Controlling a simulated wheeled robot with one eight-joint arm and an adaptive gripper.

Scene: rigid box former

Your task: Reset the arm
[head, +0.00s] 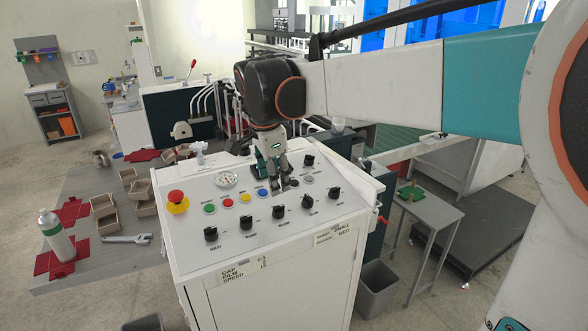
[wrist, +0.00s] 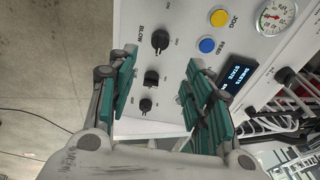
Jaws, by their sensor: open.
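My arm reaches in from the right in the head view, and my gripper (head: 278,186) points down at the rear part of a white control console (head: 262,284). In the wrist view my gripper (wrist: 160,72) has its two teal-padded fingers spread apart with nothing between them. Black knobs (wrist: 151,77) on the panel show behind the gap. The fingertips are close to the panel; I cannot tell whether they touch it.
The panel carries a red emergency button (head: 177,197), a round gauge (head: 226,180) and several coloured buttons. A grey table (head: 112,264) at left holds a bottle (head: 55,236), a wrench (head: 127,239) and small boxes. A side table (head: 430,207) stands right; a bin (head: 378,289) is below.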

